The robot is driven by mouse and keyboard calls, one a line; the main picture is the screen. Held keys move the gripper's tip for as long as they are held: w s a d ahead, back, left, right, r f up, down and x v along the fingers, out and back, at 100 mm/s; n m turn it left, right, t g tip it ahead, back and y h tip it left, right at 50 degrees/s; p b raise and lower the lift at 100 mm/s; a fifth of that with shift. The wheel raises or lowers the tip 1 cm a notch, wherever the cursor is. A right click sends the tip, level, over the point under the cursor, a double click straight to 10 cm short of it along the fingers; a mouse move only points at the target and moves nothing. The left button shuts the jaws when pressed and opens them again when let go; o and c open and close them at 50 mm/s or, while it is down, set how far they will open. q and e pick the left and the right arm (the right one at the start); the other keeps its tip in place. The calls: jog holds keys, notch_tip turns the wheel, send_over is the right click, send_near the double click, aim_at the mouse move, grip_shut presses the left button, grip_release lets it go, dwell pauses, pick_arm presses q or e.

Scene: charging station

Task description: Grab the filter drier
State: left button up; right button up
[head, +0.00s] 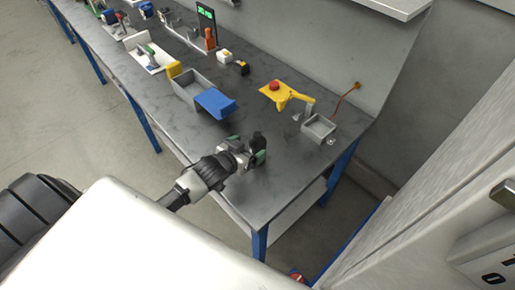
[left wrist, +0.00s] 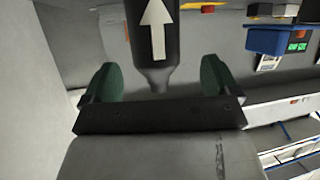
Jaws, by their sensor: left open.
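The filter drier (left wrist: 153,50) is a black cylinder with a white arrow and a narrowed end. In the left wrist view it comes in from the top, and its narrow end shows between the two green finger pads with a gap on each side. In the head view it shows as a small dark upright shape (head: 258,141) near the front edge of the workbench, partly hidden by my gripper. My left gripper (head: 247,150) is open and at the drier; its spread pads also show in the left wrist view (left wrist: 158,80). My right gripper is not in view.
The grey workbench (head: 285,175) has a blue and grey bin (head: 187,95), a yellow device with a red button (head: 275,87) and a small grey tray (head: 318,129) beyond the drier. A wall stands behind, and a pale panel fills the right side.

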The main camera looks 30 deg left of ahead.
pick_arm(q)
jog(key=x, duration=0.2)
jog(key=p+x, duration=0.1)
jog(key=x, duration=0.2)
jog(key=shift+s+d+f, duration=0.15)
jog(key=shift+d, duration=0.1)
jog(key=c, duration=1.1)
